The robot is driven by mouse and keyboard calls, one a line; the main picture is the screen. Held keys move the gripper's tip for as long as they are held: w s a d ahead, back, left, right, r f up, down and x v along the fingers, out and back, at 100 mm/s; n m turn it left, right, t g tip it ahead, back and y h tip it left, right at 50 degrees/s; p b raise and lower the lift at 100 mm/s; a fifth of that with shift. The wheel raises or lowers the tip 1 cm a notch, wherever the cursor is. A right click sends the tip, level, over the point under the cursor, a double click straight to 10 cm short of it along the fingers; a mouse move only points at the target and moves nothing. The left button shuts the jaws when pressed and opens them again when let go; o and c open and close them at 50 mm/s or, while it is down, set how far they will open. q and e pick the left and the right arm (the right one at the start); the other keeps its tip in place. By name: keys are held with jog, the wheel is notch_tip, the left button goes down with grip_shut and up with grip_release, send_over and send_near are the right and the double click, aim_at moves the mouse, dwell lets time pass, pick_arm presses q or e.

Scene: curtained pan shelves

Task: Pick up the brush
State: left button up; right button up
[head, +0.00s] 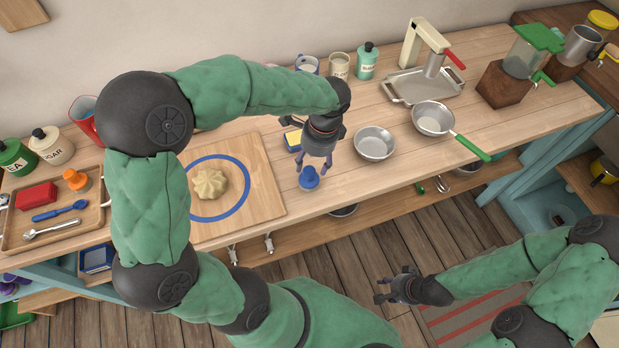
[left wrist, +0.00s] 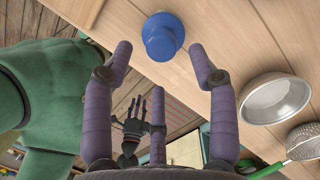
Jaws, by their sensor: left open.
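A small blue knob-shaped thing (head: 309,178), which looks like the brush, stands near the front edge of the wooden counter. No bristles can be made out. My left gripper (head: 317,166) is open above and just behind it. In the left wrist view the blue brush (left wrist: 162,38) lies beyond the spread purple fingertips (left wrist: 160,52), roughly centred between them and not held. My right gripper (head: 382,289) is open and empty over the floor in front of the counter.
A metal bowl (head: 375,143) stands right of the left gripper, and a yellow-and-blue sponge (head: 293,140) lies behind it. A cutting board (head: 262,188) with dough is to the left. A strainer (head: 433,118) with a green handle is further right.

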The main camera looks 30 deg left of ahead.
aim_at(309, 170)
pick_arm(q)
jog(key=f, duration=0.1)
jog(key=f+b, duration=0.1)
jog(key=f, duration=0.1)
jog(key=a+f, duration=0.1)
jog(key=f, duration=0.1)
jog(key=shift+s+b, duration=0.1)
jog(key=shift+b, duration=0.25)
grip_shut()
